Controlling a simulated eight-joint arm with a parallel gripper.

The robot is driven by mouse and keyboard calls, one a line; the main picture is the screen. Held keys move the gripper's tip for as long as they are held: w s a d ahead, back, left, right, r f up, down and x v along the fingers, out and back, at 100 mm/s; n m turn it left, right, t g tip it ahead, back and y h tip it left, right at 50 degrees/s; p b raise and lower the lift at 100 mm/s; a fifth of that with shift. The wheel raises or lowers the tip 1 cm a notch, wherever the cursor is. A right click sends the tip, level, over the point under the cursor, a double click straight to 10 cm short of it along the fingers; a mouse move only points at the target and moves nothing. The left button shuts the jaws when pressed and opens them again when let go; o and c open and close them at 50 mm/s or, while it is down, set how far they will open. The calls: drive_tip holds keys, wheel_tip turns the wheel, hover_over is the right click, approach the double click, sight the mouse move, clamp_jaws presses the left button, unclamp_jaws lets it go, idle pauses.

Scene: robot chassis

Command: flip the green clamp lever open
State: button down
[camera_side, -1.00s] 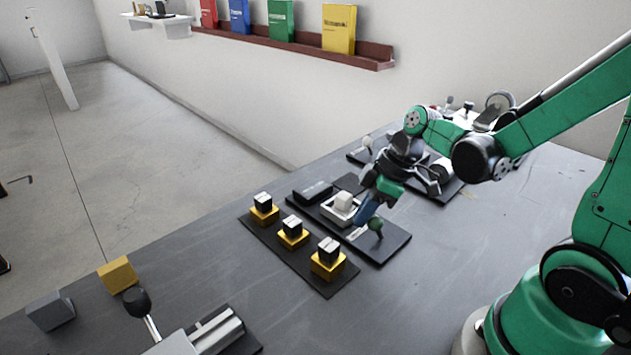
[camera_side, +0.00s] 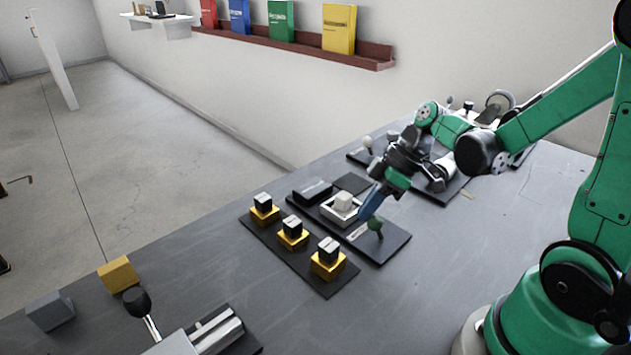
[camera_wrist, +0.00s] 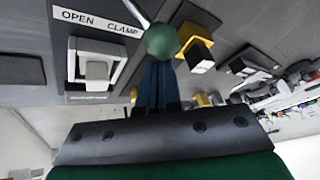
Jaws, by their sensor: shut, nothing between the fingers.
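The clamp lever has a green ball knob (camera_side: 375,224) on a short rod and stands on a dark board (camera_side: 397,240). In the wrist view the green knob (camera_wrist: 162,40) is close in front of my fingers, with its pale rod running up and left from it. My gripper (camera_side: 363,214) has blue fingers, shut and empty, pointing down just left of the knob in the side view. In the wrist view the fingers (camera_wrist: 160,80) end right at the knob; I cannot tell whether they touch it. A white label (camera_wrist: 97,20) there reads "OPEN CLAMP".
A white tray with a white block (camera_side: 344,201) sits on the same board, left of my fingers. Several dark cubes on yellow blocks (camera_side: 292,233) stand on a mat further left. More fixtures stand behind my gripper. The table right of the board is clear.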

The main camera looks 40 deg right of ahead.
drive_tip(key=shift+d+r, duration=0.15)
drive_tip(key=shift+d, duration=0.25)
drive_tip(key=shift+d+r, duration=0.1)
drive_tip(key=shift+d, duration=1)
drive_tip(key=shift+s+d+f, duration=0.1)
drive_tip(key=shift+d+f, duration=0.1)
drive_tip(key=shift+d, duration=1.2)
drive_tip(key=shift+a+f, duration=0.4)
drive_tip(key=shift+a, duration=0.35)
